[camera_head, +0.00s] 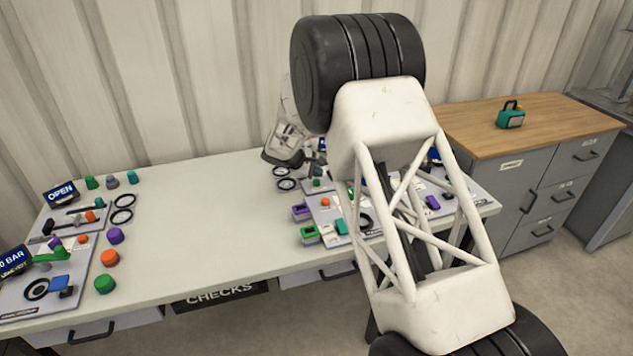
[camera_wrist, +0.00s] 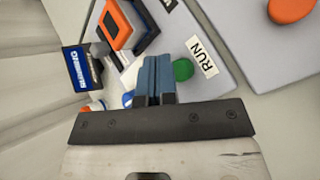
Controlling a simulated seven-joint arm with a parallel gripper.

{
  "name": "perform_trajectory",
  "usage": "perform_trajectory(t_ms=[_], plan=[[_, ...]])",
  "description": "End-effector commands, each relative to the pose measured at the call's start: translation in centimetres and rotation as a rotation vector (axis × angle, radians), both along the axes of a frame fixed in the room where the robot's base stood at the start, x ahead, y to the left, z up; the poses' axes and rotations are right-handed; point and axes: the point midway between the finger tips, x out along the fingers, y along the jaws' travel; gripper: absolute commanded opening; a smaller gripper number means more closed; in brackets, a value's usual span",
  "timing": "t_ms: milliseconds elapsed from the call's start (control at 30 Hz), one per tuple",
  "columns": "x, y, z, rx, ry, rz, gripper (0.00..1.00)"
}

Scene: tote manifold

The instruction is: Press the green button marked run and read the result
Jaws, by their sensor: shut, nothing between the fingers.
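In the wrist view, a round green button (camera_wrist: 183,70) sits on a grey panel beside a white label reading RUN (camera_wrist: 203,57). My gripper (camera_wrist: 154,60) is shut and empty, its blue-grey fingers together just left of the button in the picture. I cannot tell whether the fingertips touch the panel; a gap shows between them and the button. In the head view my arm hides much of the right-hand panel (camera_head: 322,215), and I cannot make out the button.
An orange-framed block (camera_wrist: 117,24) and an orange knob (camera_wrist: 292,9) are near the gripper. The bench middle is clear. A teal case (camera_head: 510,120) stands on a cabinet.

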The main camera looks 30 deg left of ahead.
Motion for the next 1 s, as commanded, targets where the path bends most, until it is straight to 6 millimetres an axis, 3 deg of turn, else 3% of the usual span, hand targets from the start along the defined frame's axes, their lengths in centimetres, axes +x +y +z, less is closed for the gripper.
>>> perform_trajectory(t_ms=[700, 1000], plan=[[0.0, 0.0, 4.4, 0.000, 0.000, 0.000, 0.00], [0.0, 0.0, 4.9, 0.000, 0.000, 0.000, 0.00]])
